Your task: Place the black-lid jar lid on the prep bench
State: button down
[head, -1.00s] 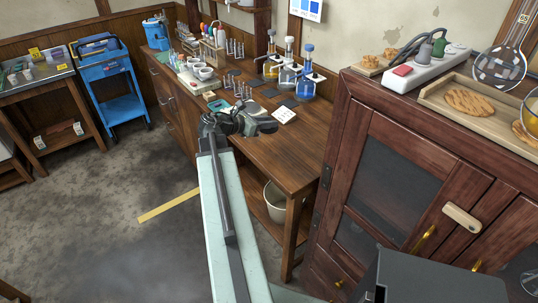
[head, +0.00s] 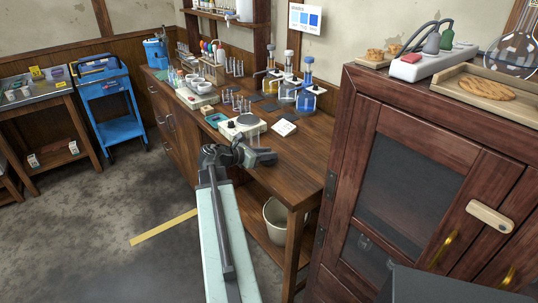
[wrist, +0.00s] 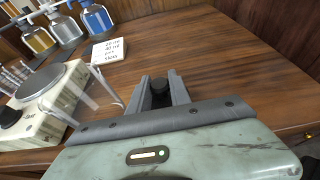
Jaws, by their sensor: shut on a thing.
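The black lid (wrist: 160,86) shows as a small dark round piece between the fingertips in the wrist view. My gripper (wrist: 160,84) is shut on it. In the head view my gripper (head: 262,157) reaches over the near part of the wooden prep bench (head: 295,165), and its own body hides the lid there. The bench top (wrist: 225,50) shows bare beyond the fingers in the wrist view. I cannot tell whether the lid touches the wood. The lid's jar cannot be made out.
A white plate device (head: 243,124) stands left of the fingers, with a glass-like piece beside it (wrist: 100,92). The bench's right part is clear. A tall wooden cabinet (head: 345,150) stands at the right.

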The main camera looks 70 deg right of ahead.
jog(key=shift+f, duration=0.25)
jog(key=c, duration=1.2)
grip_release()
jog(key=shift+r, duration=0.1)
jog(key=shift+r, duration=0.1)
jog(key=shift+a+r, duration=0.1)
jog(key=shift+r, duration=0.15)
jog(key=p+v, duration=0.4)
jog(key=v, duration=0.7)
jog(key=shift+w+a, duration=0.25)
jog(key=shift+a, duration=0.05)
